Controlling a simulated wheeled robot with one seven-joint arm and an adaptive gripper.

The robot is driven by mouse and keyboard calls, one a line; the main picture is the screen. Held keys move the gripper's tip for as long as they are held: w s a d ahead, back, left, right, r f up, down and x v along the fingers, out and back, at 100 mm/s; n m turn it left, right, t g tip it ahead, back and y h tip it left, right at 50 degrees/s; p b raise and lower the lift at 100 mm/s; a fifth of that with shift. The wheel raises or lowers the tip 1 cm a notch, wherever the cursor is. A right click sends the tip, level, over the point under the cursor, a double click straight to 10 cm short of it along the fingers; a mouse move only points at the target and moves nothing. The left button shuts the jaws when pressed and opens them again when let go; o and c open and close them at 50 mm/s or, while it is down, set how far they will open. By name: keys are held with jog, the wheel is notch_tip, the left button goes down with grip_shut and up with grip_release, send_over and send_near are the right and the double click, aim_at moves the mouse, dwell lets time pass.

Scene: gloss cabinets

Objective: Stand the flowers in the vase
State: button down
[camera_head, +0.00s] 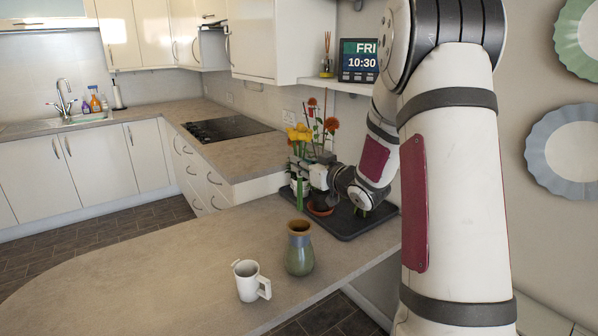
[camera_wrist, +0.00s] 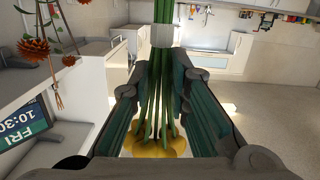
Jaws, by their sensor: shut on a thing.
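The flowers (camera_head: 298,134) are a yellow bunch with green stems, upright above the black tray at the back of the counter. My gripper (camera_head: 304,173) is shut around their stems. The wrist view is upside down: the yellow heads (camera_wrist: 155,147) show at the bottom, and the green stems run up between my fingers (camera_wrist: 166,85) to a white band (camera_wrist: 162,36). I cannot tell whether the stem ends touch the tray. The vase (camera_head: 299,252), green-brown with a dark open mouth, stands upright on the counter nearer the camera, apart from my gripper. No flowers show in it.
A white mug (camera_head: 248,281) stands left of the vase. Orange flowers (camera_head: 331,125) rise from a terracotta pot (camera_head: 320,209) on the black tray (camera_head: 352,230), close behind my gripper. A clock (camera_head: 358,61) sits on a shelf above. The counter (camera_head: 170,260) left of the mug is clear.

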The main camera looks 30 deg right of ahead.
aim_at(302, 207)
jog(key=shift+w+r, duration=0.1)
jog(key=shift+w, duration=0.05)
dwell(0.3)
jog(key=shift+f+b, duration=3.6)
jog(key=shift+f, duration=3.4)
jog(key=shift+c, duration=2)
grip_release()
